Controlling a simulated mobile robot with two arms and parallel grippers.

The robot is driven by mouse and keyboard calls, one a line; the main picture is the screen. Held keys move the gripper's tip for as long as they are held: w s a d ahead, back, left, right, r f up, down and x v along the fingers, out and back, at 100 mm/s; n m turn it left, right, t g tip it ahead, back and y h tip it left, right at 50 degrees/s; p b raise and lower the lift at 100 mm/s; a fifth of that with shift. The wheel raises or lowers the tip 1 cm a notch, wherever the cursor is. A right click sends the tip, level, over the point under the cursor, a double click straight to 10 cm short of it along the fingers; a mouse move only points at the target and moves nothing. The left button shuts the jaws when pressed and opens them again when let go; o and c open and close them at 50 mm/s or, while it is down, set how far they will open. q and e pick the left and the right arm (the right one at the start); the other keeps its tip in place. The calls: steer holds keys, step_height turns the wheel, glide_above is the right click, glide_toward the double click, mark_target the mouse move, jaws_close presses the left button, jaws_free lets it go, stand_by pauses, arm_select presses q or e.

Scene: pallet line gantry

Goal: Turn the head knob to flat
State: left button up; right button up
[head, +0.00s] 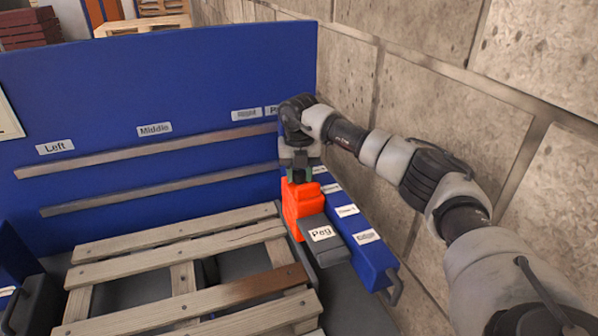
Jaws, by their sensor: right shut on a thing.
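An orange-red head (299,205) sits on the blue rail at the right side of the pallet, next to a dark grey block labelled "Peg" (325,240). My right gripper (299,174) points down at the top of the orange head and is shut on the knob there. The knob is mostly hidden by the fingers, with only a little dark green showing. Which way the knob points cannot be told. My left gripper is not in view.
The blue rail (375,262) carries several white labels, one reading "Edge", and a handle at its near end. A wooden pallet (170,245) lies left of it. A blue panel (150,90) labelled "Left", "Middle" and "Right" stands behind. A stone wall (430,80) rises close on the right.

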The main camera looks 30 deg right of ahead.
mark_target(299, 171)
steer(key=m, duration=0.4)
steer(key=shift+r+m+p, duration=0.1)
steer(key=shift+m+p, duration=0.2)
steer(key=shift+p, duration=0.05)
steer(key=shift+m, duration=1.6)
steer(key=shift+m+p, duration=0.3)
steer(key=o, duration=0.9)
step_height(299, 171, up, 9)
steer(key=b, duration=0.2)
steer(key=shift+r+b, duration=0.15)
steer(key=shift+b, duration=0.25)
steer(key=shift+r, duration=0.7)
steer(key=shift+s+f, duration=0.1)
steer(key=shift+f, duration=0.05)
